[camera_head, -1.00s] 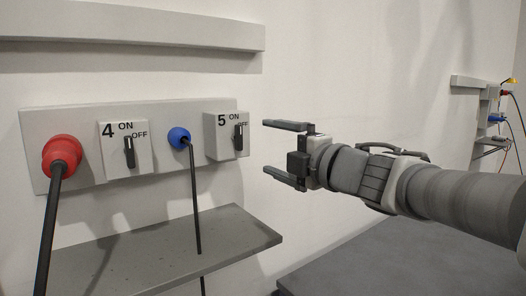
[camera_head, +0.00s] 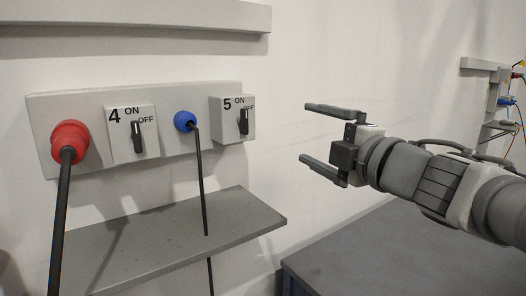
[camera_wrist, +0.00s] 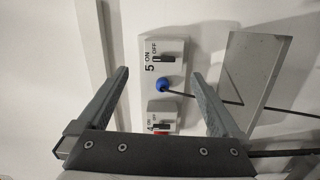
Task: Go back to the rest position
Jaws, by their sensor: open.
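My gripper (camera_head: 325,140) is open and empty, in free air to the right of the wall panel (camera_head: 75,101) in the head view. Its two fingers are spread wide with nothing between them. In the wrist view, my gripper (camera_wrist: 160,92) frames the panel between its fingers from a distance. Switch box 5 (camera_head: 219,128) is the nearest thing to it, and a clear gap separates them. Switch box 4 (camera_head: 117,150) is farther left. Both have black knobs hanging roughly downward in the head view.
A red plug (camera_head: 70,141) and a blue plug (camera_head: 185,121) sit in the panel with dark cables hanging down. A grey shelf (camera_head: 180,250) juts out below. A dark grey table (camera_head: 370,255) stands lower right. Another fixture with cables (camera_head: 495,100) is at far right.

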